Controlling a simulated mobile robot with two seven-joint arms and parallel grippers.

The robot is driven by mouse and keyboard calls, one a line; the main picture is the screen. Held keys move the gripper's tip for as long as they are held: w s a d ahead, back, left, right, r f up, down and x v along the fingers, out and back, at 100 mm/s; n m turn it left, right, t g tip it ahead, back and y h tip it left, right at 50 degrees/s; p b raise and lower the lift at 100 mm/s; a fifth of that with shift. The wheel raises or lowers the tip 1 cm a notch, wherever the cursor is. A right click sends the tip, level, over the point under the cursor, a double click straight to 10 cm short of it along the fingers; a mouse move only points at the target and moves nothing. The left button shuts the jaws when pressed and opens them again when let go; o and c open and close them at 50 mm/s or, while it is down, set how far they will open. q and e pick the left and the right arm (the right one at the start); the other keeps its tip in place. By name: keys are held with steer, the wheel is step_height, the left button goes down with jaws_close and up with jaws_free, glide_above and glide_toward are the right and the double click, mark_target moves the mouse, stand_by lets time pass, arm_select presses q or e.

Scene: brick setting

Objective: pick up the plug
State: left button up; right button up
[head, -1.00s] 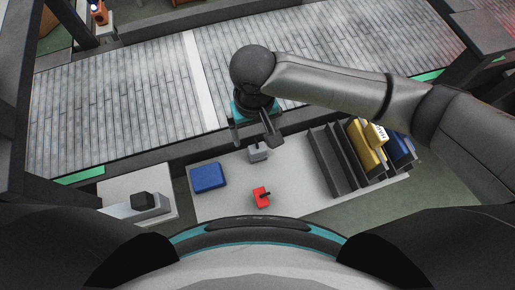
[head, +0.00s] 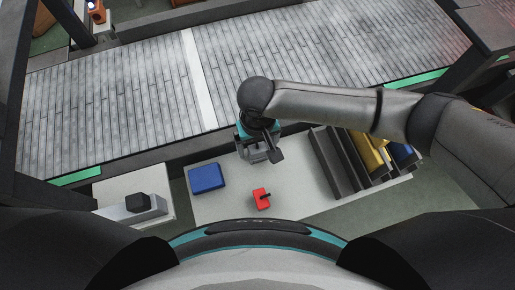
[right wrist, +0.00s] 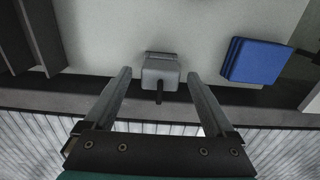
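A small grey block with a dark pin (right wrist: 161,70), plug-like in shape, stands on the light table in the right wrist view. My right gripper (right wrist: 158,78) is open, its two fingers apart with the block between their tips in the picture; no contact shows. In the head view the right gripper (head: 261,155) hangs over the block and mostly hides it. A red block with a black pin (head: 261,199), also plug-like, lies nearer to me on the table. I cannot tell which of the two is the plug. My left gripper is not in view.
A blue box (head: 207,178) lies left of the gripper on the white table (head: 225,210); it also shows in the right wrist view (right wrist: 256,61). Dark slotted racks (head: 335,165) with yellow and blue items stand right. A conveyor (head: 110,110) runs behind. The table's front is clear.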

steer(key=c, duration=1.4)
steer(key=shift+o, duration=0.2)
